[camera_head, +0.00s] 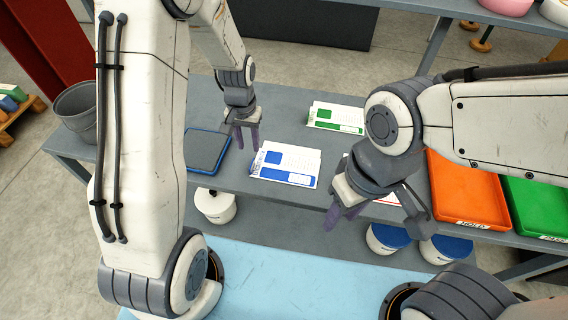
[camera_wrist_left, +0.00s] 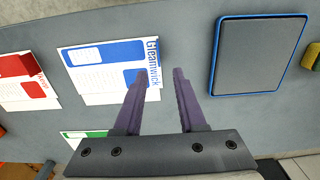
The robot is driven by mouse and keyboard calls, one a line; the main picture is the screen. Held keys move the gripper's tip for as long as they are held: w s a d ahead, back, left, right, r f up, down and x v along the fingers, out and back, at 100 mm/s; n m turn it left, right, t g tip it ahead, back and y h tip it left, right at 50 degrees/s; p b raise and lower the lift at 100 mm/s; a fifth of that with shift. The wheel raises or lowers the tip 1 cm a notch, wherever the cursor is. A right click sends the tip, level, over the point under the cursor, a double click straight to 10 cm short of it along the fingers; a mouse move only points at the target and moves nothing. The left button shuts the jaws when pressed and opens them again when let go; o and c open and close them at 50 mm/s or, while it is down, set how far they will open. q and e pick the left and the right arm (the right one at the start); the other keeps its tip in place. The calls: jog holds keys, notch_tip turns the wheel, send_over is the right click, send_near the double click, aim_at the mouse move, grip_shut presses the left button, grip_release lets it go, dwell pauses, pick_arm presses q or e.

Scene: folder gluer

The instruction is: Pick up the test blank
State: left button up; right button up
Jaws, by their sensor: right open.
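Flat printed carton blanks lie on the grey table; I cannot tell which is the test blank. The blue-and-white blank (camera_head: 285,165) is at the middle and also shows in the left wrist view (camera_wrist_left: 112,72), with "Gleamwick" on its edge. A green-and-white blank (camera_head: 335,117) lies behind it, and a red-and-white blank (camera_wrist_left: 27,82) is mostly hidden by my right arm in the head view. My left gripper (camera_head: 246,138) is open and empty above the table, beside the blue blank's left edge. My right gripper (camera_head: 343,214) is open and empty, near the table's front edge.
A blue-rimmed grey pad (camera_head: 206,150) lies left of the blue blank. An orange tray (camera_head: 468,190) and a green tray (camera_head: 540,207) stand at the right. A grey bin (camera_head: 76,110) is at the far left. Lidded tubs (camera_head: 215,205) sit below the tabletop.

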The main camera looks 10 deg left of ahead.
aim_at(252, 163)
pick_arm(q)
notch_tip(252, 163, down, 3)
jog(key=shift+s+r, duration=0.1)
notch_tip(252, 163, down, 4)
jog(key=shift+s+d+f+p, duration=0.1)
jog(key=shift+p, duration=0.65)
jog(key=shift+f, duration=0.55)
grip_shut()
